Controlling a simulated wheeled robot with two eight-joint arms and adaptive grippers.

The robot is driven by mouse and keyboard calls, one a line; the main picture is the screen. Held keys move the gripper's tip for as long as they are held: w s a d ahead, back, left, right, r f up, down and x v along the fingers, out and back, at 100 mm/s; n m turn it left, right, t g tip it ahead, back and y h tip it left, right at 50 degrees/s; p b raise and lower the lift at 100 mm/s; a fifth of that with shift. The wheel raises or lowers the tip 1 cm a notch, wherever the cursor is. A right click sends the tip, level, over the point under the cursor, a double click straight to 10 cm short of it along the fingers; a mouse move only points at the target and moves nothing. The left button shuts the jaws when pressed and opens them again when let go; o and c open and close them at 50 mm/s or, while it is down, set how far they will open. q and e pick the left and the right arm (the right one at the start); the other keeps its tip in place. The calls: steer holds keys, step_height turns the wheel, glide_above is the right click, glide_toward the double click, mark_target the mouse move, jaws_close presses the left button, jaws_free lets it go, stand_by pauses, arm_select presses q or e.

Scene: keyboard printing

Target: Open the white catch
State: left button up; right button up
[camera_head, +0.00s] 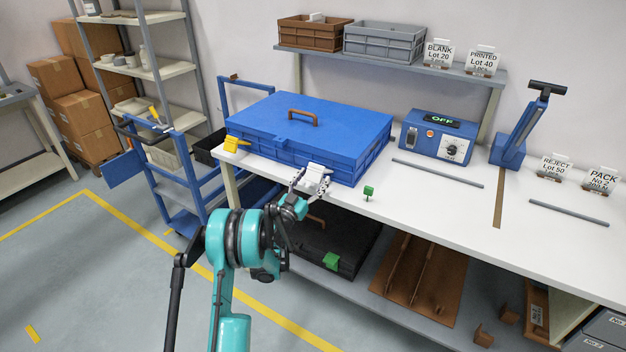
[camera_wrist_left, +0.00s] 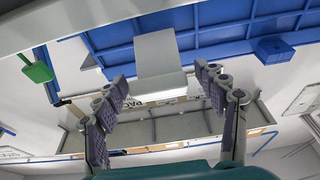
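The white catch (camera_head: 315,170) is on the front side of the blue case (camera_head: 348,135), toward its right end. My left gripper (camera_head: 310,184) is at the front edge of the bench, close to this catch. In the left wrist view the white catch (camera_wrist_left: 158,62) stands between and just beyond the fingertips of the open left gripper (camera_wrist_left: 163,82). A gap shows between the catch and each finger, so contact is not visible. The case lid, with its brown handle (camera_head: 303,116), looks down. My right gripper is not in view.
A yellow catch (camera_head: 233,144) is at the case's left front. A small green piece (camera_head: 369,191) stands at the bench edge, right of my left gripper. A blue control box (camera_head: 437,136) reading OFF stands behind. The white benchtop (camera_head: 440,210) is clear toward the right front.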

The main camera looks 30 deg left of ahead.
arm_select(q)
steer(key=shift+s, duration=0.1)
steer(key=v, duration=0.7)
steer(key=shift+s, duration=0.2)
